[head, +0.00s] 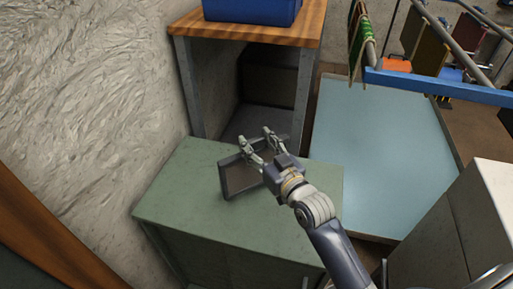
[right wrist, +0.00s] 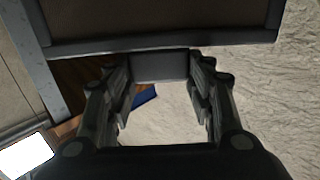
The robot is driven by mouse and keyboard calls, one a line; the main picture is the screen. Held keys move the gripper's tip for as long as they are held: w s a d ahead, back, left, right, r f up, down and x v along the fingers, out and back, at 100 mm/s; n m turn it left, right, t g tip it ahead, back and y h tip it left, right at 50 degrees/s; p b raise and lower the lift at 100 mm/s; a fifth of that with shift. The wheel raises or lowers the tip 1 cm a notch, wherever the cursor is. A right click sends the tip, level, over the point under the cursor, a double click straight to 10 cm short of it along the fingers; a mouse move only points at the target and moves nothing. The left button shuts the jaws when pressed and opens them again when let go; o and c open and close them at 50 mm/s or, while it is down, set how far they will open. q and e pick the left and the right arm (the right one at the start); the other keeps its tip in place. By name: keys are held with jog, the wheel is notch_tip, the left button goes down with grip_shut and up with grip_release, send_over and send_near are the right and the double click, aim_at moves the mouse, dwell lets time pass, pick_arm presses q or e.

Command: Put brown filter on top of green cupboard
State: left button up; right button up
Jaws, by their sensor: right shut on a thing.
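The brown filter (head: 239,179) is a square panel with a dark grey frame and a brownish middle. My right gripper (head: 258,139) is shut on one edge of its frame and holds it tilted over the top of the green cupboard (head: 185,193). I cannot tell whether its lower edge touches the cupboard top. In the right wrist view the filter (right wrist: 160,20) fills the upper part, with a frame piece between the fingers. My arm hides part of the cupboard's right side. My left gripper is not in view.
Behind the cupboard stands a wooden-topped shelf unit (head: 255,27) with a blue box (head: 250,8) on it. A rough white wall (head: 80,90) is on the left. A light blue platform (head: 375,140) and a rail with hanging rugs (head: 420,42) are on the right. The cupboard top is otherwise clear.

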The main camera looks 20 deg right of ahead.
aim_at(257, 153)
jog(key=shift+w+a, duration=0.1)
jog(key=shift+w, duration=0.25)
jog(key=shift+f, duration=0.2)
notch_tip(257, 153, down, 2)
jog(key=shift+f+p, duration=0.2)
jog(key=shift+p, duration=0.25)
jog(key=shift+f, duration=0.45)
jog(key=o, duration=1.5)
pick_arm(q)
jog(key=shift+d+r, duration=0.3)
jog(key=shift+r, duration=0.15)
